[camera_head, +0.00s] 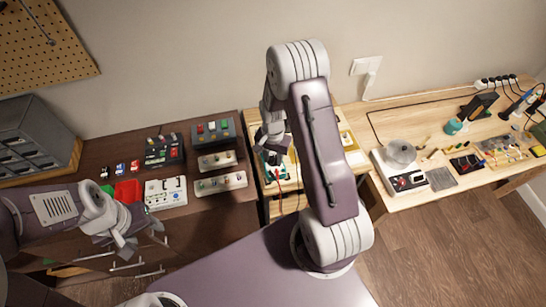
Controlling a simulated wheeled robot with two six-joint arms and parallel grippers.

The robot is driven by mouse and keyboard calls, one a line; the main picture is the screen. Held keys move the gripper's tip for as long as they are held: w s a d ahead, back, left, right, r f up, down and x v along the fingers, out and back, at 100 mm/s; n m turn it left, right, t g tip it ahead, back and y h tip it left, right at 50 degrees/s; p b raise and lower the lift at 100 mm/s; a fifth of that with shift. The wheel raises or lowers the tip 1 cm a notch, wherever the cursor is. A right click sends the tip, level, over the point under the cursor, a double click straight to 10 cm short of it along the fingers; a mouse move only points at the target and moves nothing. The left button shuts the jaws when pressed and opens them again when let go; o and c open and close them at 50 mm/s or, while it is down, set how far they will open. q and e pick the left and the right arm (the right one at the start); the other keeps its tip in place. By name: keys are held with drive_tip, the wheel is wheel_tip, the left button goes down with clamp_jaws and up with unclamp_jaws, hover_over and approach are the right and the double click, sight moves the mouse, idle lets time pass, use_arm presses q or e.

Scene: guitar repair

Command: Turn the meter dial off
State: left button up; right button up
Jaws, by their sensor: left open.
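What looks like the meter, a small dark and teal device (276,173) with a red lead, lies on the light wooden surface in the middle. My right gripper (271,157) points down directly over it and hides much of it, including any dial. I cannot tell whether the fingers touch the device or whether they are open or shut. My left gripper (125,251) is open and empty at the lower left, by the front of the dark bench and far from the device.
A grey drawer cabinet (32,138) stands at left. The right wooden bench (400,118) carries a white device (402,178), tools and cables. My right arm blocks part of the middle.

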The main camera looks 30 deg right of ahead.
drive_tip(key=shift+a, duration=0.1)
drive_tip(key=shift+w+a, duration=0.1)
drive_tip(key=c, duration=0.3)
clamp_jaws()
drive_tip(key=shift+n, duration=0.4)
drive_tip(key=n, duration=0.5)
drive_tip(key=shift+d+n, duration=0.35)
drive_tip(key=shift+n, duration=0.05)
